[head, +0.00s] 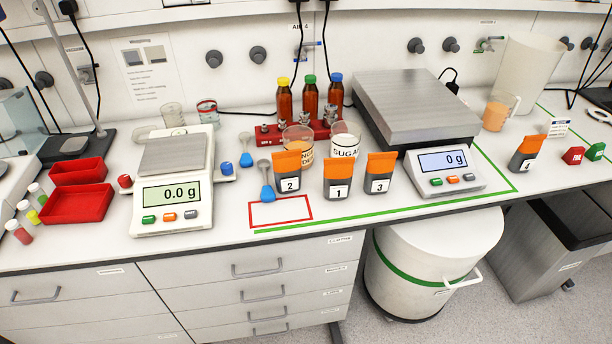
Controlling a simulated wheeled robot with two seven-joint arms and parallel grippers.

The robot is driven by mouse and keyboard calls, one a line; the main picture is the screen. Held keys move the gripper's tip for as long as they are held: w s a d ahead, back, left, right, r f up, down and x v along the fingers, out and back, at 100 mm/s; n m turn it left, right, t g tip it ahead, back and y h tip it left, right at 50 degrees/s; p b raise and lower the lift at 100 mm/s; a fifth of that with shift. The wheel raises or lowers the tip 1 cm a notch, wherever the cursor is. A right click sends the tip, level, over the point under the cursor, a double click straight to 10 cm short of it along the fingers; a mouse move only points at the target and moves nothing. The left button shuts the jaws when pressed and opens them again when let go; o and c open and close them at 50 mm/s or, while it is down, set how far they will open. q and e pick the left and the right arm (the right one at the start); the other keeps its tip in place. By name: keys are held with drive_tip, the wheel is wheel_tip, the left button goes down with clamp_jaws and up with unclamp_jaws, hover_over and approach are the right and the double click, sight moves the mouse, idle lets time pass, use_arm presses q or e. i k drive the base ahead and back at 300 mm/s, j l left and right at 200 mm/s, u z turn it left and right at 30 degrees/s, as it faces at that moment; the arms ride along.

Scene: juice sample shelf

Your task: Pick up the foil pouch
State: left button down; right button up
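Several small pouches with orange tops and dark grey bodies stand upright on the white bench; I cannot tell which one the task means. Pouch 2 (287,173) is at the left, just behind the red outlined rectangle (281,212). Pouch 1 (337,177) is in the middle, slightly nearer the front edge. Pouch 3 (380,172) is to its right, left of the large scale's display. A fourth pouch (526,153) stands apart at the far right, its label hard to read. Neither of my grippers is in view.
Behind pouches 2 and 1 are two cups, one labelled SUGAR (345,139), and a red rack (322,131) with brown bottles. A large scale (415,106) stands right, a small scale (174,180) left. A blue scoop (267,182) lies beside pouch 2. The bench's front strip is clear.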

sight(338, 171)
drive_tip(key=i+l+u, duration=0.25)
drive_tip(key=l, duration=0.8)
drive_tip(key=l+u, duration=0.25)
drive_tip(key=l, duration=0.75)
drive_tip(key=k, duration=0.05)
